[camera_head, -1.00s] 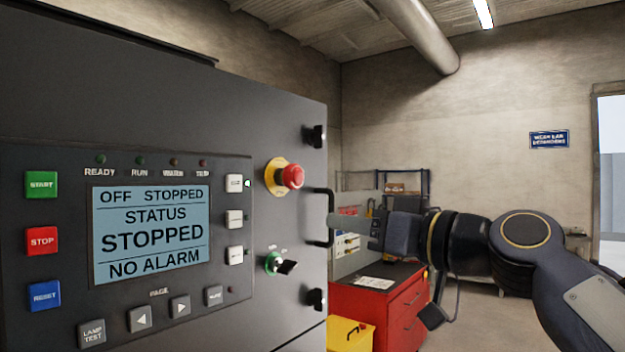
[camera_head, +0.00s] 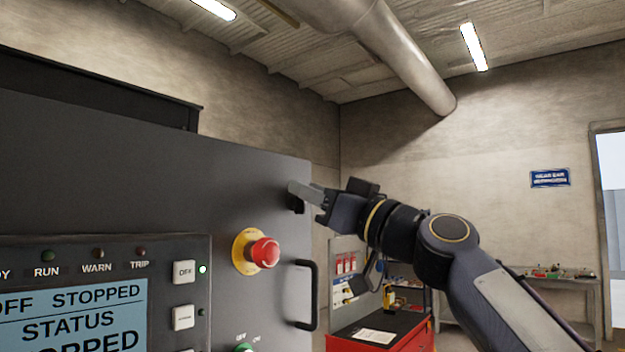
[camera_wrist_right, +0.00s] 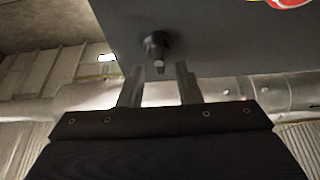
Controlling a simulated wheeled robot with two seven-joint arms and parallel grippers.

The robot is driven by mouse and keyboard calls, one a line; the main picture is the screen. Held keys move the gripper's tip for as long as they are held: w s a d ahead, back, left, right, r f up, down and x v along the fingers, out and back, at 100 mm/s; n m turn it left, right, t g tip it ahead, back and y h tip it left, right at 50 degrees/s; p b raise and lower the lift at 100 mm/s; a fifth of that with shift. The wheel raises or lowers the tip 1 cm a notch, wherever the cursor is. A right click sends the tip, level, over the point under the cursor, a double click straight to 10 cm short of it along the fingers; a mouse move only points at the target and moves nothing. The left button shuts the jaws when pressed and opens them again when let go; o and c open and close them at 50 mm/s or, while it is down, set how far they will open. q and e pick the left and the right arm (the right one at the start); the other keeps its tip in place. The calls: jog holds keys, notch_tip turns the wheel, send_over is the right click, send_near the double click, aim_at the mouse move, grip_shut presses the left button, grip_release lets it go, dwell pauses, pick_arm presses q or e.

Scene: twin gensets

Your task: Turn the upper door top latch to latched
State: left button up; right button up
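The upper door top latch (camera_head: 297,205) is a small black latch near the upper right edge of the dark grey door. In the right wrist view the latch (camera_wrist_right: 157,46) is a dark round boss with a short stub. My right gripper (camera_wrist_right: 159,68) is open there, with the stub lined up between its two fingertips and a visible gap on each side. I cannot tell if the stub is inside the fingers. My left gripper is not in view.
A black door handle (camera_head: 312,295) and a red emergency stop button (camera_head: 263,252) sit below the latch on the door. A control panel with a display (camera_head: 75,318) is at lower left. A red cabinet (camera_head: 385,336) stands beyond the door's right edge.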

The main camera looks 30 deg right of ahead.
jog(key=shift+w, duration=0.15)
grip_shut()
jog(key=shift+m, duration=0.3)
jog(key=m+g+h+p, duration=0.1)
jog(key=m+h, duration=0.1)
jog(key=m, duration=0.5)
jog(key=m+g+h+p, duration=0.1)
jog(key=m+h, duration=0.2)
jog(key=m, duration=0.4)
jog(key=d+f+m+g+h+p, duration=0.1)
jog(key=m+h, duration=0.2)
jog(key=m, duration=0.4)
jog(key=shift+w+m, duration=0.2)
jog(key=shift+m, duration=0.2)
jog(key=shift+f, duration=0.1)
